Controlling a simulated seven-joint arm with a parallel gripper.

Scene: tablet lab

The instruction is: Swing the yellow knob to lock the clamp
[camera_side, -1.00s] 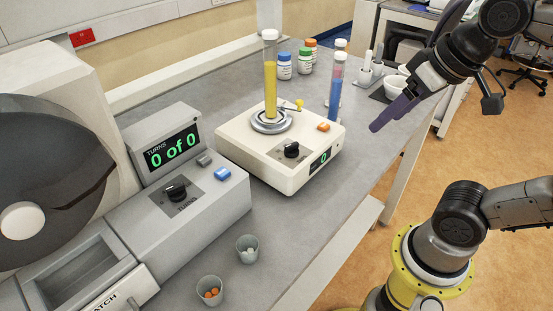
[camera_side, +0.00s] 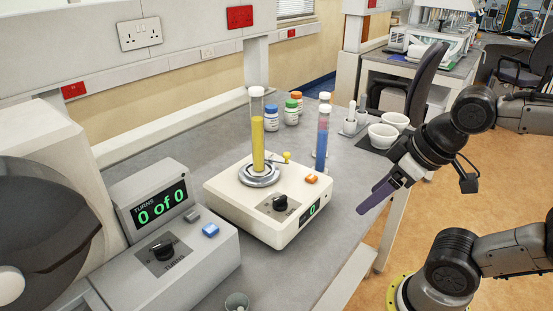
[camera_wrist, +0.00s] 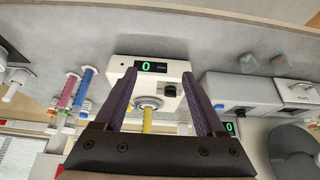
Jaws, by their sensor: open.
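The yellow knob (camera_side: 287,156) sits on a thin lever beside the round metal clamp (camera_side: 259,174) on top of a cream instrument (camera_side: 243,208). A tall tube of yellow liquid (camera_side: 258,140) stands upright in the clamp. My gripper (camera_side: 377,196) is to the right of the instrument in the side view, above the bench edge and apart from the knob. In the wrist view the purple fingers of my gripper (camera_wrist: 163,90) are spread and empty, with the cream instrument (camera_wrist: 190,70) beyond and between them. The knob cannot be made out in the wrist view.
A grey machine (camera_side: 160,255) with a "0 of 0" display stands left of the instrument. A blue-liquid tube (camera_side: 322,142), bottles (camera_side: 291,112) and white bowls (camera_side: 383,136) stand behind. An orange button (camera_side: 311,179) and black dial (camera_side: 280,203) are on the instrument.

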